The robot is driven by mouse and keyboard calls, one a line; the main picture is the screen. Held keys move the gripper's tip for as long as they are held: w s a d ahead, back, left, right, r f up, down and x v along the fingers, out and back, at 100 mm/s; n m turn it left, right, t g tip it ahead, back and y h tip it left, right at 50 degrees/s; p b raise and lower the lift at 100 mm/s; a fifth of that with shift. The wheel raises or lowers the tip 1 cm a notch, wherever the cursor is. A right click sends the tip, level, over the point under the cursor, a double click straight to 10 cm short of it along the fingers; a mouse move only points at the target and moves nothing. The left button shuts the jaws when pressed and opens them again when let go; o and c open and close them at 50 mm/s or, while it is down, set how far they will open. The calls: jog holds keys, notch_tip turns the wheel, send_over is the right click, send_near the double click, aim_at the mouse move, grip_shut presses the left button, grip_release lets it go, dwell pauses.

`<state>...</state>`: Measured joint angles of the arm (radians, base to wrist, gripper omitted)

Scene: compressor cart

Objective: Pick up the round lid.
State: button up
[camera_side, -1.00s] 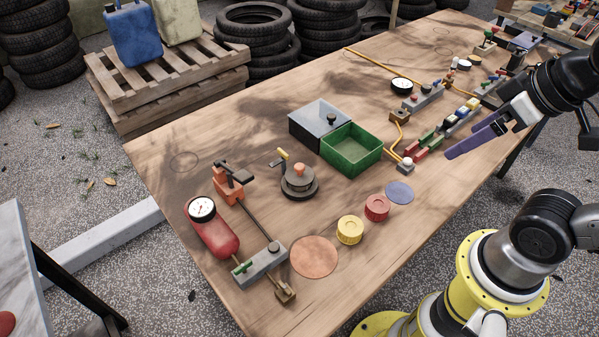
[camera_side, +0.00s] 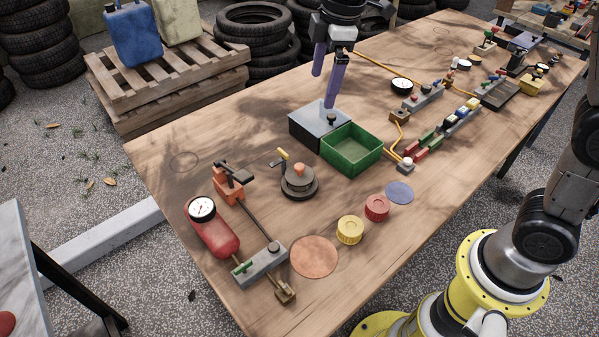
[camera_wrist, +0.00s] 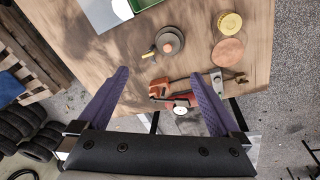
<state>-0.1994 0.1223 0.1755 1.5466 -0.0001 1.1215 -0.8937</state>
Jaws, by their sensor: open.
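A dark round lid-like piece with an orange knob (camera_side: 299,182) sits on a wider round base on the table, left of the green tray in the side view. It also shows in the wrist view (camera_wrist: 170,41), above and between my fingers. A small yellow-tipped lever stands beside it. My gripper (camera_side: 324,90) is open and empty, with its purple fingers pointing down. In the side view one fingertip overlaps the grey square lid with a dark knob (camera_side: 314,117); the height between them is unclear. In the wrist view my gripper (camera_wrist: 160,75) is apart from the round piece.
A green tray (camera_side: 352,150) adjoins the grey-lidded box. A red cylinder with a gauge (camera_side: 213,230) and an orange clamp (camera_side: 229,181) stand left. A yellow cap (camera_side: 350,230), red cap (camera_side: 377,208) and flat copper-coloured disc (camera_side: 314,257) lie in front. The table's left far corner is mostly clear.

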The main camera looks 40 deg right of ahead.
jog(key=g, duration=0.2)
send_over(300, 166)
notch_tip(300, 166, down, 8)
jog(key=shift+n, duration=0.5)
jog(key=f, duration=0.5)
jog(key=a+f, duration=0.1)
jog(key=f, duration=0.2)
jog(key=shift+f, duration=0.35)
jog(key=f, duration=0.2)
jog(key=d+f, duration=0.1)
jog(key=f, duration=0.2)
jog(key=shift+f, duration=0.7)
jog(key=shift+c, duration=0.3)
jog(key=c, duration=1.1)
